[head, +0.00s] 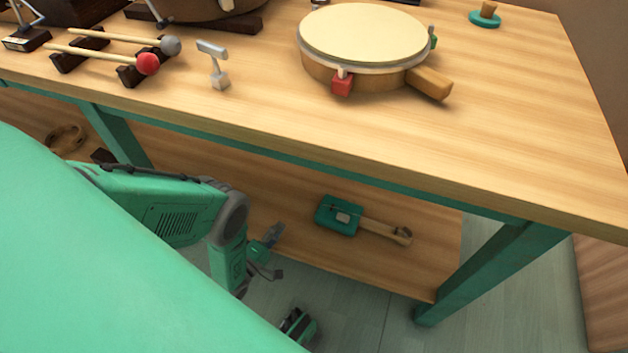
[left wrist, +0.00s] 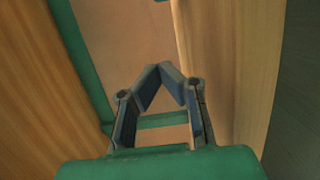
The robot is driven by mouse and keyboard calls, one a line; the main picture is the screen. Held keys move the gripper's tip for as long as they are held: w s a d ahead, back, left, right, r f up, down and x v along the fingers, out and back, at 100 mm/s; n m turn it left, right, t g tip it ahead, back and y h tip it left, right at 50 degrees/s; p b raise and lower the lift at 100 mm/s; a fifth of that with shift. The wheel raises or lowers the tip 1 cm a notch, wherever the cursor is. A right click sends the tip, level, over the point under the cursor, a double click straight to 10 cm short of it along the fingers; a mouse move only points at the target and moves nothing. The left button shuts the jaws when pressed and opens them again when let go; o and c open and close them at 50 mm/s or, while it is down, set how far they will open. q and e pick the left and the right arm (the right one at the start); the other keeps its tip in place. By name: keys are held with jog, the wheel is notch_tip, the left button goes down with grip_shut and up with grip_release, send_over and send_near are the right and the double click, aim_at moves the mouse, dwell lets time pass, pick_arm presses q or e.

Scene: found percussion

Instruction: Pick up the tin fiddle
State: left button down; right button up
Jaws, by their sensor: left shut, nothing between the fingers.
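The tin fiddle (head: 341,216), a teal box body with a pale patch and a long light wooden neck, lies on the low shelf under the table. Its neck points right, toward the shelf's front right corner. My left gripper (head: 275,233) is just left of the fiddle's body and apart from it, near the shelf's front edge. In the left wrist view my left gripper (left wrist: 163,70) has its fingertips together with nothing between them. I cannot make out the fiddle in that view.
The wooden tabletop (head: 500,120) overhangs the low shelf (head: 410,265). A teal table leg (head: 480,268) stands right of the fiddle. A drum (head: 365,35), mallets (head: 110,60) and a small metal piece (head: 217,70) are on top. A brown ring (head: 66,138) lies at the shelf's left.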

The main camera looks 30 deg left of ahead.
aim_at(299, 212)
pick_arm(q)
jog(key=shift+w+f, duration=0.3)
jog(key=shift+w, duration=0.05)
jog(key=w+b, duration=0.3)
jog(key=w, duration=0.6)
jog(key=shift+w+d, duration=0.1)
jog(key=shift+w, duration=0.05)
jog(key=d, duration=0.1)
jog(key=w+d, duration=0.1)
jog(key=d, duration=0.1)
jog(key=shift+r, duration=0.1)
jog(key=shift+w+d+b, duration=0.1)
jog(key=shift+d+b, duration=0.2)
jog(key=shift+d, duration=0.1)
jog(key=shift+w, duration=0.1)
